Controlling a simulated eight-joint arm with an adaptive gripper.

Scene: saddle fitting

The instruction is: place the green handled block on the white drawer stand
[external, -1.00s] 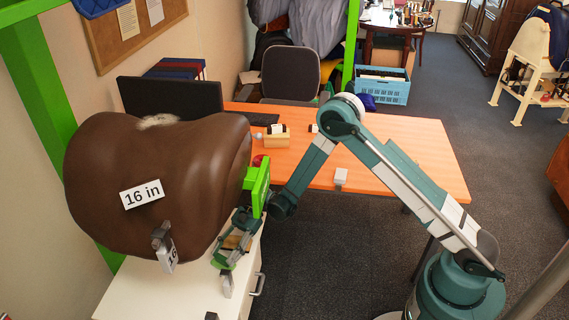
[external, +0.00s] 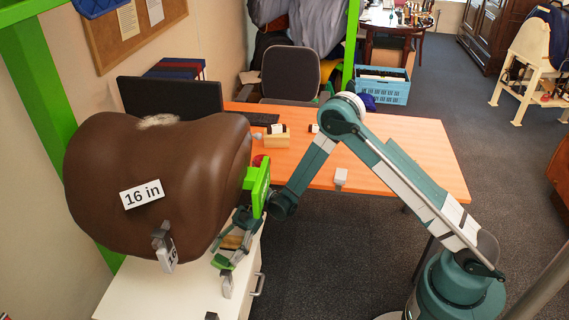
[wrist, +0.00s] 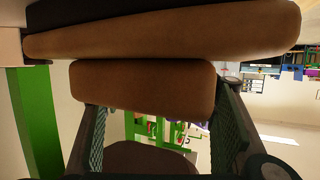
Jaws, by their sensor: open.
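My gripper (external: 232,240) is low over the white drawer stand (external: 130,295), beside the big brown saddle form (external: 150,180). Its fingers are open and spread. In the wrist view a brown, wood-like block (wrist: 143,85) sits between the two fingers, with a longer brown bar (wrist: 160,35) beyond it. A tan piece between the fingers also shows in the external view; I cannot tell whether it rests on the stand. No green shows on this block. A bright green panel (external: 257,187) is by my wrist; I cannot tell what it belongs to.
The carpet right of the stand is clear.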

